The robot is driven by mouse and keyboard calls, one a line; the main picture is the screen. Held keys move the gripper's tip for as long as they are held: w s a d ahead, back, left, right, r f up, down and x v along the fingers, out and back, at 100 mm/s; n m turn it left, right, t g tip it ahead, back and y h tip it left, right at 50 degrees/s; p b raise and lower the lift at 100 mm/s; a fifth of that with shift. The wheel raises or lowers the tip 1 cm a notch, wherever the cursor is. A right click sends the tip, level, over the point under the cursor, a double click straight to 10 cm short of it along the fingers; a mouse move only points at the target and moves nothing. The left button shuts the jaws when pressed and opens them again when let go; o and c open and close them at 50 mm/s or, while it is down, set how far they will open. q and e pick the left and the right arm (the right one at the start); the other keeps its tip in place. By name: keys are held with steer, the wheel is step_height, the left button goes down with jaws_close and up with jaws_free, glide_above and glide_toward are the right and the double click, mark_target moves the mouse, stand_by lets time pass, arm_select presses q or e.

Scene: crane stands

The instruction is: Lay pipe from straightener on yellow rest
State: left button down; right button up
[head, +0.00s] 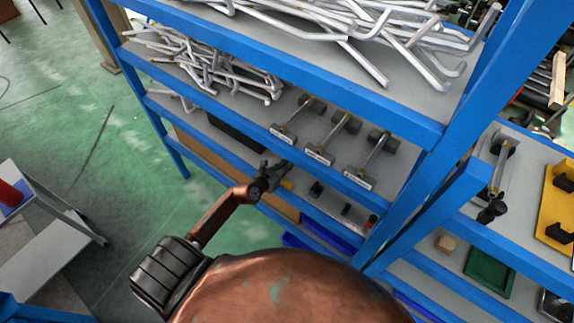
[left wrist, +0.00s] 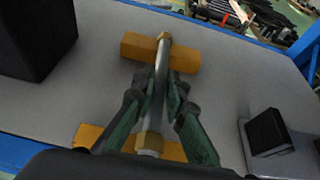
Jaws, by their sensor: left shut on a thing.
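My left gripper (left wrist: 158,96) is shut on the middle of a grey metal pipe (left wrist: 161,66) with a brass-coloured nut at each end. In the left wrist view the pipe lies lengthwise over the two blocks of the yellow rest (left wrist: 134,47), one under the far end and one under the near end. I cannot tell whether it touches them. In the head view my left gripper (head: 272,175) reaches into the lower shelf, beside a small visible bit of the yellow rest (head: 287,185). The pipe is not clear there. My right gripper is not in view.
The blue rack's shelf (head: 247,83) above holds bent grey pipes. Labelled fixtures (head: 319,154) stand along the shelf just above my gripper. A black block on a pale base (left wrist: 268,132) is right of the rest; a large dark box (left wrist: 35,35) is left.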

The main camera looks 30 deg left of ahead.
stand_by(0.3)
arm_select(q)
steer(key=c, duration=1.9)
jaws_free()
steer(key=shift+s, duration=0.15)
steer(key=v, duration=1.1)
steer(key=shift+s+r, duration=0.15)
steer(key=shift+s, duration=0.2)
